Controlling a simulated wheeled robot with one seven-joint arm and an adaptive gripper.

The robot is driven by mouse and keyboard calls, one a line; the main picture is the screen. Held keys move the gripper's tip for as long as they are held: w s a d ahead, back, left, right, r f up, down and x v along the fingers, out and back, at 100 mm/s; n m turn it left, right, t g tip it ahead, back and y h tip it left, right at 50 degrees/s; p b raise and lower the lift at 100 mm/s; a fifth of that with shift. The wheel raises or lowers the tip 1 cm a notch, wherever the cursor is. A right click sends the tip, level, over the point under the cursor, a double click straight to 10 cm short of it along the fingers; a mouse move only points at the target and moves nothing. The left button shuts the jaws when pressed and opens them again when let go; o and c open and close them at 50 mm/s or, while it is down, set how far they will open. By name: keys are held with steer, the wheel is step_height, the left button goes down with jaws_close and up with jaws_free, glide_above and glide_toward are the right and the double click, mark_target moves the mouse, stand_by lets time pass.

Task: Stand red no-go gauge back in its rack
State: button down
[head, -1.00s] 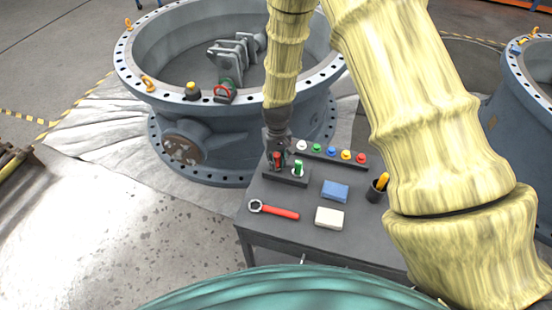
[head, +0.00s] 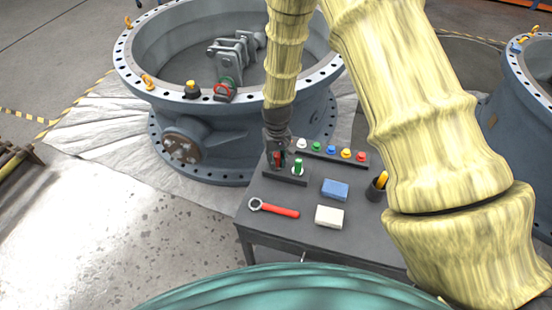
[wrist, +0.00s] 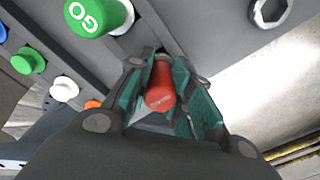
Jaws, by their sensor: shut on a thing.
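In the head view the red gauge (head: 278,158) shows as a small patch at my gripper (head: 276,160). My gripper is shut on it, over the left part of the dark rack (head: 297,180). The green GO gauge (head: 298,167) stands upright in the rack just to the right. Whether the red gauge's lower end is seated in the rack is hidden.
A dark strip with several coloured knobs (head: 332,152) lies behind the rack. A large valve body (head: 220,135) stands behind.

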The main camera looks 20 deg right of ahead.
steer(key=c, duration=1.2)
jaws_free()
steer(key=shift+o, duration=0.4)
steer(key=o, duration=0.4)
steer(key=shift+r, duration=0.1)
steer(key=shift+r+p, duration=2.55)
steer(key=shift+r, duration=0.9)
